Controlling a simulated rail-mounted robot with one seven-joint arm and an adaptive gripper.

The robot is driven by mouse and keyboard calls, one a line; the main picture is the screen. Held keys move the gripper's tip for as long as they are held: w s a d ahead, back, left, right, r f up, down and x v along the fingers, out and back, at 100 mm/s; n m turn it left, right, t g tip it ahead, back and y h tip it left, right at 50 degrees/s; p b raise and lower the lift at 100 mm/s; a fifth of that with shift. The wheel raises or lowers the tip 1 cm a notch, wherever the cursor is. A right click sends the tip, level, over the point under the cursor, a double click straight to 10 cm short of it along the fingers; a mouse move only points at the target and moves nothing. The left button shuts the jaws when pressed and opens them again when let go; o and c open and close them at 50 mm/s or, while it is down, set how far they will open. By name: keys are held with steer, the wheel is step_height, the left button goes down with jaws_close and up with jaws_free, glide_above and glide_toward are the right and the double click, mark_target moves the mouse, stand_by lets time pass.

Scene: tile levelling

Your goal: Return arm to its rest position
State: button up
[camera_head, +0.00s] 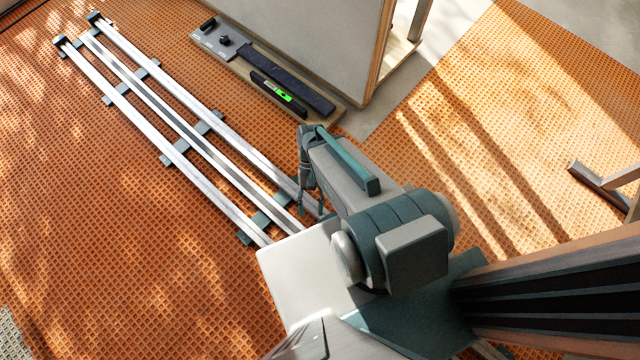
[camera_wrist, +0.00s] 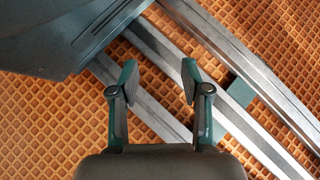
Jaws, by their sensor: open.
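My arm is folded in close to my own body in the head view. My gripper (camera_head: 311,203) hangs pointing down near the lower right end of the metal rails (camera_head: 190,135). In the wrist view my gripper (camera_wrist: 158,82) has its two fingers spread apart with nothing between them. The rails (camera_wrist: 240,65) pass below and beyond the fingers, across the orange floor. I cannot tell the exact height of the fingertips above the rails.
A board (camera_head: 333,107) beside the rails carries a grey trowel-like tool (camera_head: 219,40) and a level with a green vial (camera_head: 284,96). A large pale panel (camera_head: 315,40) stands behind it. The orange waffled floor (camera_head: 110,220) is open at left. A dark metal foot (camera_head: 586,174) is at right.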

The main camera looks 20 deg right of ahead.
steer(key=shift+s+d+r+n+g+h, duration=0.35)
steer(key=shift+s+d+r+n+h, duration=0.1)
steer(key=shift+s+d+h, duration=0.15)
steer(key=shift+s+d+r+n+g+h, duration=0.35)
steer(key=shift+s+d+n+h, duration=0.1)
steer(key=shift+s+h, duration=0.1)
steer(key=shift+f, duration=0.1)
steer(key=s+d+r+n+t+h+p, duration=0.1)
steer(key=s+r+p, duration=0.1)
steer(key=r+p, duration=1.1)
steer(key=s+d+r+n+t+h+p, duration=0.1)
steer(key=d+r+t+p, duration=0.1)
steer(key=r+p, duration=1.1)
steer(key=p, duration=1.2)
steer(key=shift+s, duration=0.4)
